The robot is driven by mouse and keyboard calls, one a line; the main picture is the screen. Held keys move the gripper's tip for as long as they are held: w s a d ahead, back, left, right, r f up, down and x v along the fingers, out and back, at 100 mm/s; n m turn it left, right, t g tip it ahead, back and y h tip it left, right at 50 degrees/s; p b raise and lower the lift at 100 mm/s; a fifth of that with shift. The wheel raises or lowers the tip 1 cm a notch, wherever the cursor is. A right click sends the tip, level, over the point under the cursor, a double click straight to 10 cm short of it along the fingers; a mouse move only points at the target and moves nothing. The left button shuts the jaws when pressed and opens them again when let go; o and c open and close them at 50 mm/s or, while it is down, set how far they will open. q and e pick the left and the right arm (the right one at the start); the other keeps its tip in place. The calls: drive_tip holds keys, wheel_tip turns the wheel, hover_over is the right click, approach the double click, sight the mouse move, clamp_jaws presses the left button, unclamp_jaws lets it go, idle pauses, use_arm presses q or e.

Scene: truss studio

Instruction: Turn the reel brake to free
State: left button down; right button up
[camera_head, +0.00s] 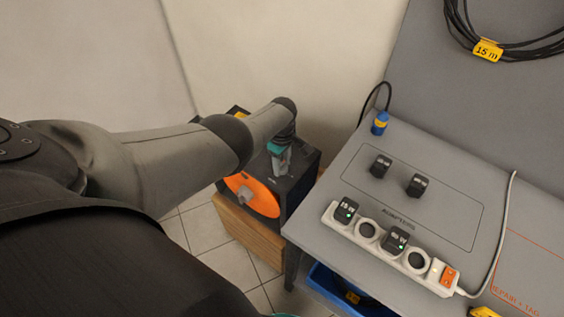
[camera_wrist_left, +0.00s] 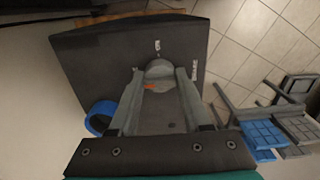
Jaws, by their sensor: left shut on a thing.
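The cable reel (camera_head: 256,195) has an orange disc and a dark housing, and stands on a wooden block beside the table. My left gripper (camera_head: 282,165) reaches down to the top of the housing. In the left wrist view the dark housing top (camera_wrist_left: 95,60) carries a grey round brake knob (camera_wrist_left: 158,69) with an orange mark. My left gripper (camera_wrist_left: 158,80) is shut on this knob, one finger on each side. Small white labels are on the housing near the knob, too small to read. My right gripper is not in view.
The grey table (camera_head: 330,225) at the right holds a white power strip (camera_head: 381,237) with adapters, two loose black adapters and a blue connector (camera_head: 379,123). A blue bin (camera_head: 325,284) stands below the table edge.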

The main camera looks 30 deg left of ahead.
sight(282, 164)
use_arm(q)
drive_tip(key=shift+a+r, duration=0.1)
drive_tip(key=shift+a, duration=0.05)
drive_tip(key=shift+c, duration=1.8)
unclamp_jaws()
drive_tip(key=shift+r+p, duration=0.55)
wheel_tip(282, 164, up, 14)
drive_tip(key=p, duration=0.8)
